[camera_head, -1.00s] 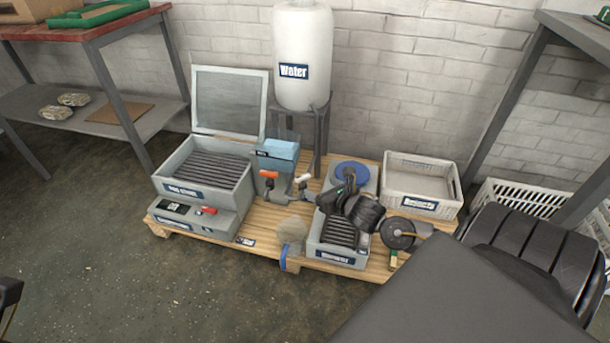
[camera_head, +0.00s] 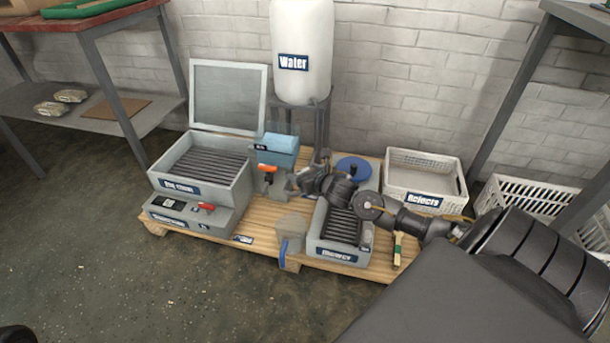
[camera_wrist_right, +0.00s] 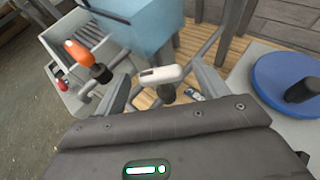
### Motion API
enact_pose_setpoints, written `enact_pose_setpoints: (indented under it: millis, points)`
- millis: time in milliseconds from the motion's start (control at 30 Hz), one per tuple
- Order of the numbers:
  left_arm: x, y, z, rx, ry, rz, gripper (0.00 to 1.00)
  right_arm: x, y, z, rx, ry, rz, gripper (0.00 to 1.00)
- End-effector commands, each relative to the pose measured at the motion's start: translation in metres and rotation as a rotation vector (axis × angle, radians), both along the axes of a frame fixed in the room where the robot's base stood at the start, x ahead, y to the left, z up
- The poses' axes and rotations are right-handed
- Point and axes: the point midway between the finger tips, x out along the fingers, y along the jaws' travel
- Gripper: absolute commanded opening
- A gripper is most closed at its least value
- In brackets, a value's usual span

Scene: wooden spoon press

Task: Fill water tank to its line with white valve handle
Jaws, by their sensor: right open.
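The white valve handle (camera_wrist_right: 160,75) lies between the open fingers of my right gripper (camera_wrist_right: 160,80) in the right wrist view, with a gap on both sides. In the head view my right gripper (camera_head: 300,180) covers it. An orange valve handle (camera_head: 266,168) stands to its left; it also shows in the wrist view (camera_wrist_right: 76,50). A white tank labelled Water (camera_head: 302,85) stands on a dark stand behind. A blue box (camera_head: 281,149) sits behind the valves; I cannot make out a fill line. My left gripper is not in view.
A wooden pallet (camera_head: 228,249) carries grey trays (camera_head: 190,190) and (camera_head: 340,246), a blue disc (camera_head: 354,168) and a white Rejects crate (camera_head: 425,182). A wooden-handled tool (camera_head: 398,248) is near its front. Floor to the left is clear.

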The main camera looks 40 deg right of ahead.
Motion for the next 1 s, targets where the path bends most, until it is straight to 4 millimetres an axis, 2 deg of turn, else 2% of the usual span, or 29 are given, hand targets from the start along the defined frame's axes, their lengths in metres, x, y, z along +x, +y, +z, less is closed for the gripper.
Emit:
enact_pose_setpoints:
  millis: [100,433,467,867,1000]
  points:
    - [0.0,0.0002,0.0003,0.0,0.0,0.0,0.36,-0.0001,0.0002,0.0002,0.0,0.0,0.0,0.73]
    - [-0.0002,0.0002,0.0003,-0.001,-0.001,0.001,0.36,-0.0002,0.0003,0.0001,0.0,0.0,0.0,0.3]
    - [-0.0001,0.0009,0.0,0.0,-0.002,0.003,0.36,-0.0001,0.0067,0.0,0.004,-0.002,0.002,0.28]
    - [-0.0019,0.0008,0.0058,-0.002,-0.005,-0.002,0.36,0.0002,0.0037,0.0023,0.004,0.0,-0.085,0.28]
    - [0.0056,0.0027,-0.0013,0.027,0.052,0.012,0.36,0.0007,0.0052,0.008,0.003,0.003,-0.17,0.28]
